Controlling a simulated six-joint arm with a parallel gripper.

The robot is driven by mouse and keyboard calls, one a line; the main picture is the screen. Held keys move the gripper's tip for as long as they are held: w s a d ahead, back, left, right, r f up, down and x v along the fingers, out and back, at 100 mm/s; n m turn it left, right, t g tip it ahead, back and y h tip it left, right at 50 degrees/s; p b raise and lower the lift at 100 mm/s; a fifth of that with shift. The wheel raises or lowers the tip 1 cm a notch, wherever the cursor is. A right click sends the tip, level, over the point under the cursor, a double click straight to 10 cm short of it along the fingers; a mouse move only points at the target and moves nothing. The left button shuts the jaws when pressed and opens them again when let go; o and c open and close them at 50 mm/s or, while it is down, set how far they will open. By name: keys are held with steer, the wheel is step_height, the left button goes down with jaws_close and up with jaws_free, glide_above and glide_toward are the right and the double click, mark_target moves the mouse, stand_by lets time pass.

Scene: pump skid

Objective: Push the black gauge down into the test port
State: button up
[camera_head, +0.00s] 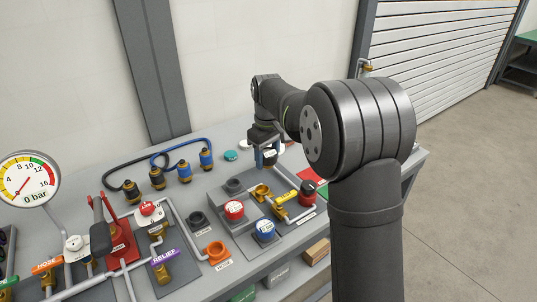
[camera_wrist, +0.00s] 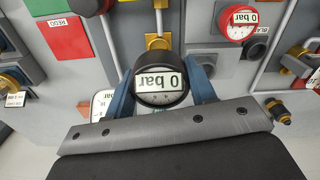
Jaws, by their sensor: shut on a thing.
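The black gauge (camera_wrist: 161,84) has a black rim and a white face reading 0 bar. It sits between the two blue fingers of my gripper (camera_wrist: 162,92), which is shut on it. In the head view my gripper (camera_head: 265,158) is over the far part of the grey skid block, and the gauge (camera_head: 270,158) shows only as a small dark shape. A brass fitting (camera_wrist: 157,43) with a grey pipe shows just beyond the gauge in the wrist view. The gauge hides what is directly below it, so I cannot tell whether it touches the test port.
A red gauge (camera_head: 233,209) and a blue gauge (camera_head: 264,229) stand near the block's front. A yellow-marked valve (camera_head: 285,197) and pipes lie close by. Blue and black hoses (camera_head: 180,152) lie at the back left.

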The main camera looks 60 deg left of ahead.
steer(key=a+f, duration=0.4)
steer(key=f, duration=0.2)
glide_above(262, 185)
steer(key=s+d, duration=0.1)
steer(key=d, duration=0.1)
steer(key=shift+a+f, duration=0.2)
steer(key=shift+f, duration=2.55)
steer(key=shift+f, duration=1.8)
steer(key=o, duration=1.2)
steer(key=shift+s, duration=0.1)
steer(key=shift+r, duration=0.1)
step_height(262, 185, up, 17)
steer(key=shift+r, duration=0.15)
steer(key=shift+d, duration=0.1)
